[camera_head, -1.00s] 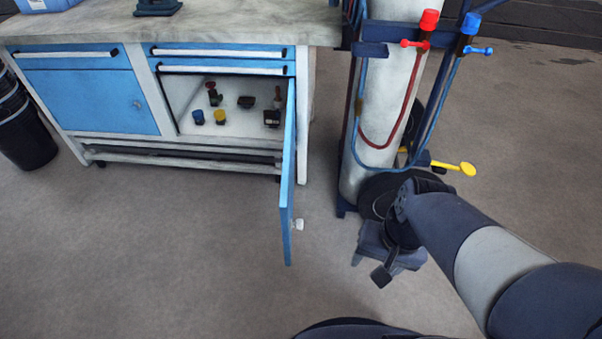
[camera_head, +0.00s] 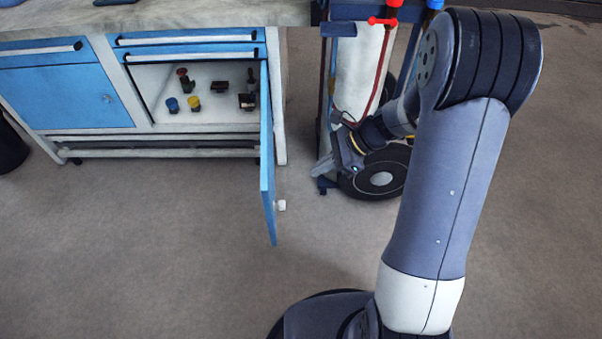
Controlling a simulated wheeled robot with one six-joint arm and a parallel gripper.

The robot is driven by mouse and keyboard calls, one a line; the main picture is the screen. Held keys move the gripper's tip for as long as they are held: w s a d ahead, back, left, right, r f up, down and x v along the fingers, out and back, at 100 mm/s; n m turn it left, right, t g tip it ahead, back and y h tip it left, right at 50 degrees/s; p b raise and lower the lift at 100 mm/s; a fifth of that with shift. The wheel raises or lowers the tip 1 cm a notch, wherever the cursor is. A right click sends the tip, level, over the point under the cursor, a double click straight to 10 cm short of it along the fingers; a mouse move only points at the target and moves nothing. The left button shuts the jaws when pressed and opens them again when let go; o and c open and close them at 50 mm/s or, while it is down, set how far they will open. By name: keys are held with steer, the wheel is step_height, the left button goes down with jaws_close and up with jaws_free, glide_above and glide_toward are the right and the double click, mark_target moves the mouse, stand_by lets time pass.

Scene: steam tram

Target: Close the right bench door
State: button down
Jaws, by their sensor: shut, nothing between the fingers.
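The right bench door (camera_head: 267,165) is a blue panel on the right side of the workbench. It stands wide open, swung out toward me and seen nearly edge-on. Its small white knob (camera_head: 281,205) sticks out on the right face, near the free edge. Behind it the right compartment (camera_head: 215,110) is open. My gripper (camera_head: 326,165) is to the right of the door, in front of the gas cylinder cart, shut and empty. A gap of floor shows in the picture between gripper and door. The fingertips are small and partly hard to make out.
Several small items, including a yellow one (camera_head: 194,104), sit inside the compartment. The left bench door (camera_head: 75,97) is shut. The cylinder cart (camera_head: 352,80) with a black wheel (camera_head: 380,178) stands close right of the bench. The floor (camera_head: 150,235) before the bench is clear.

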steer(key=a+r+b+x, duration=0.2)
steer(key=x, duration=0.9)
steer(key=shift+a+f, duration=0.25)
steer(key=shift+a, duration=0.05)
steer(key=shift+a, duration=0.1)
